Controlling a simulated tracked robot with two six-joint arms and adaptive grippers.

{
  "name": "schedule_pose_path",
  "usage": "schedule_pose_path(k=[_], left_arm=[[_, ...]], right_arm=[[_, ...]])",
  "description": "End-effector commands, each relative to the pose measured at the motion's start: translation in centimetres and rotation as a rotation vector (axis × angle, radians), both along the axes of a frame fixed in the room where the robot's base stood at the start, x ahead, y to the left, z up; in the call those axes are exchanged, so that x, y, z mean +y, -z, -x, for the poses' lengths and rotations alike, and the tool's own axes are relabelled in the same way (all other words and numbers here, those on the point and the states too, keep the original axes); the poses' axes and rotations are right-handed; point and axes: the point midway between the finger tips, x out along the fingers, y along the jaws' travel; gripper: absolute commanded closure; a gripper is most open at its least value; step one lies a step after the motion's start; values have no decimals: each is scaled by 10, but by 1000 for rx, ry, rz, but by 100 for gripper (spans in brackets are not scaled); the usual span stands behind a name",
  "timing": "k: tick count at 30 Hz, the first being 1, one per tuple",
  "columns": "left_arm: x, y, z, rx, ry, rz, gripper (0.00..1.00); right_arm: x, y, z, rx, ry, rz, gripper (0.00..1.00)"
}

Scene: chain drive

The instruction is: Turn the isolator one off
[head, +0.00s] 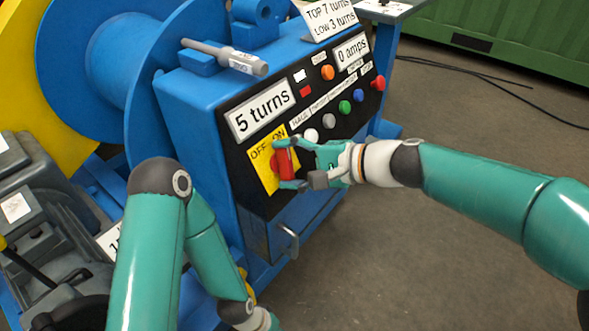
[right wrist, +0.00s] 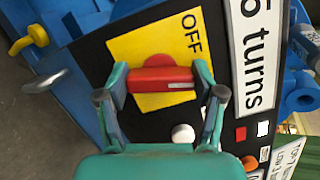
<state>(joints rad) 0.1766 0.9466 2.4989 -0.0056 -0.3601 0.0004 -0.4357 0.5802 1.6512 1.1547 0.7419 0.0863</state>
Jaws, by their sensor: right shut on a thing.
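The isolator is a red rotary handle (head: 284,165) on a yellow plate (head: 262,172) lettered OFF and ON, at the lower left of the black panel. In the head view the handle stands roughly upright. My right gripper (head: 289,164) is shut on it. In the right wrist view the red handle (right wrist: 160,79) lies between the two fingers of the right gripper (right wrist: 161,78), one at each end. A small white mark shows near its right end. OFF reads clearly there; ON is hidden. My left arm is low in the head view, its gripper out of frame.
The panel also carries a "5 turns" display (head: 262,108), a "0 amps" display (head: 352,52), and white, green, blue and red buttons. A metal drawer-like handle (head: 289,242) juts out below. A grey pen-like tool (head: 225,56) lies on top.

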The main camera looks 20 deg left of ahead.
Motion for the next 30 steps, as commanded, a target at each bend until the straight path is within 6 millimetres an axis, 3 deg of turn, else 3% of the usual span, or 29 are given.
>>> schedule_pose_path(k=[1,30], left_arm=[[0,5,0,0,0,0,60],[0,39,0,0,0,0,60]], right_arm=[[4,9,7,-29,-42,23,67],[2,10,6,-769,-434,289,67]])
